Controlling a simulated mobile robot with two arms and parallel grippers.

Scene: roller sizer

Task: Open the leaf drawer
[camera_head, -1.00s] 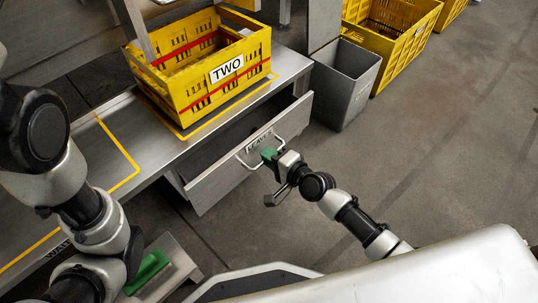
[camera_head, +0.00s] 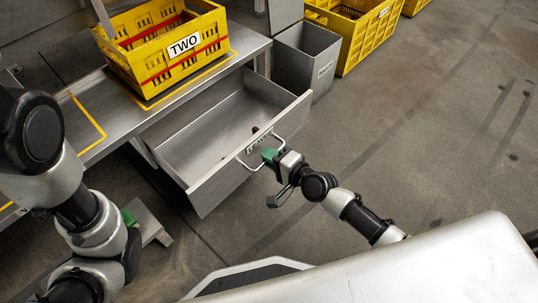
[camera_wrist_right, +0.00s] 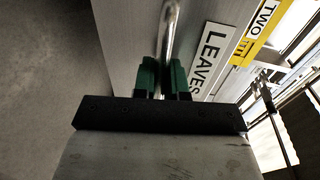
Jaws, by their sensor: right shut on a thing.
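The leaf drawer (camera_head: 222,168) is a grey metal drawer under the bench, pulled well out so its inside shows. A small dark brown thing lies inside near its front. Its front carries a LEAVES label (camera_wrist_right: 208,58) and a metal bar handle (camera_head: 283,140). My right gripper (camera_head: 270,155) is shut on the handle; in the right wrist view its green fingers (camera_wrist_right: 162,80) sit on both sides of the bar (camera_wrist_right: 169,35).
A yellow crate marked TWO (camera_head: 184,44) stands on the metal bench (camera_head: 90,107) above the drawer. A grey bin (camera_head: 306,62) stands on the floor right of the drawer, with a yellow crate (camera_head: 352,42) behind it. The floor at right is clear.

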